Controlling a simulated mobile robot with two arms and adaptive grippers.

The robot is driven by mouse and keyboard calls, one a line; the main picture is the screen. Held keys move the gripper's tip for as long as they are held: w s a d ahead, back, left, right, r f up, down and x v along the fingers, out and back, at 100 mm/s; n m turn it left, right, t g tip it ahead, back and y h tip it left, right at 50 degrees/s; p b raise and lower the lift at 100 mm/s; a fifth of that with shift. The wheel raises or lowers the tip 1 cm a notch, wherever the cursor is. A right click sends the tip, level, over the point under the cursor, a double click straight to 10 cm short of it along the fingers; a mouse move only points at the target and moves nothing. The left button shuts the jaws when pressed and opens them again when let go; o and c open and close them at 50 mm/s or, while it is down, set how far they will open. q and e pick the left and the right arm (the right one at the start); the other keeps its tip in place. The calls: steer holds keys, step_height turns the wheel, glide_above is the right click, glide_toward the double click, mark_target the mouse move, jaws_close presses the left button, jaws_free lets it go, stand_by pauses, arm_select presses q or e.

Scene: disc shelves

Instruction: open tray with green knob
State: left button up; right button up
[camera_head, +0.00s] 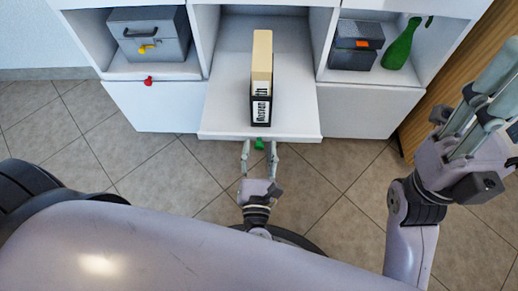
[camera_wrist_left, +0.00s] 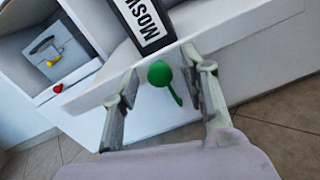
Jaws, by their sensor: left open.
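The white tray (camera_head: 222,118) is at the bottom of the middle shelf bay, its front edge reaching past the neighbouring fronts. Its green knob (camera_head: 259,144) is at the middle of the front edge. In the left wrist view the round knob (camera_wrist_left: 160,74) shows in front of the white tray front (camera_wrist_left: 240,50). My left gripper (camera_head: 259,148) is open, with one finger on each side of the knob. In the left wrist view (camera_wrist_left: 163,78) gaps show between the knob and both fingers. My right gripper (camera_head: 490,85) is raised at the right, away from the tray.
A black holder with a cream block (camera_head: 262,75) stands on the tray. A dark box (camera_head: 355,45) and a green bottle (camera_head: 402,43) are in the right bay. The tiled floor in front is clear.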

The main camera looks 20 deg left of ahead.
arm_select(q)
steer(key=v, duration=1.2)
